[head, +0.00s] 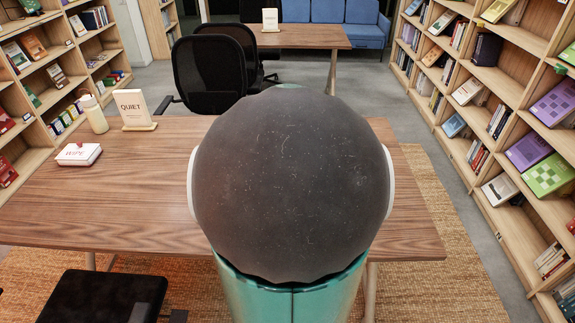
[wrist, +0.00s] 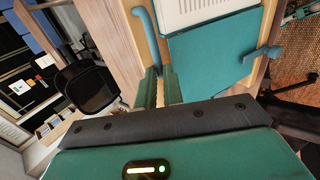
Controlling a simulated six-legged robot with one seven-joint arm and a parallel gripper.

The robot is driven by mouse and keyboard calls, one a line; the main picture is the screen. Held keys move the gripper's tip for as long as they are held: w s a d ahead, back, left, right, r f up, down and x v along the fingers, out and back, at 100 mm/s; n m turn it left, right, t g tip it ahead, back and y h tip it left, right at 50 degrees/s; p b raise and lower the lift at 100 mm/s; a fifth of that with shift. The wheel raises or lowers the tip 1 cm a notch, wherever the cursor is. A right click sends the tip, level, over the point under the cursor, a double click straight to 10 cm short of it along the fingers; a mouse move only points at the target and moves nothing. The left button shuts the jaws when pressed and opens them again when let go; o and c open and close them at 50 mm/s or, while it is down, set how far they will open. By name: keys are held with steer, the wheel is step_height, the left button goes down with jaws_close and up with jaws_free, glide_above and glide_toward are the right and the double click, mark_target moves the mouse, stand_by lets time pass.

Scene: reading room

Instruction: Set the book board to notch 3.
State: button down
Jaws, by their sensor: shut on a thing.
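The book board (wrist: 214,52) is a flat teal panel in the upper middle of the wrist view, with a white lined page or sheet (wrist: 205,8) at its top. A blue curved bar (wrist: 144,30) runs along its left side, and a blue peg-like part (wrist: 262,54) sticks out at its right. My gripper (wrist: 161,86) is at the board's lower left, its green fingers close together where the blue bar ends between them. The exact contact is small and partly hidden. No notches or notch numbers can be read. In the head view my arm hides the board.
A wooden table (head: 110,210) spans the head view, with a white book-like box (head: 78,154), a cream bottle (head: 94,114) and a QUIET sign (head: 134,108). A black chair (head: 210,75) stands behind it and a black stool (head: 100,297) in front. Bookshelves line both sides.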

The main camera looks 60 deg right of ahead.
steer(key=shift+s+a+f, duration=0.2)
steer(key=shift+a+f, duration=0.15)
steer(key=shift+f, duration=0.25)
steer(key=c, duration=1.5)
jaws_free()
steer(key=shift+r, duration=0.1)
steer(key=shift+w+d+r, duration=0.1)
steer(key=shift+d+r, duration=0.05)
steer(key=shift+r, duration=0.1)
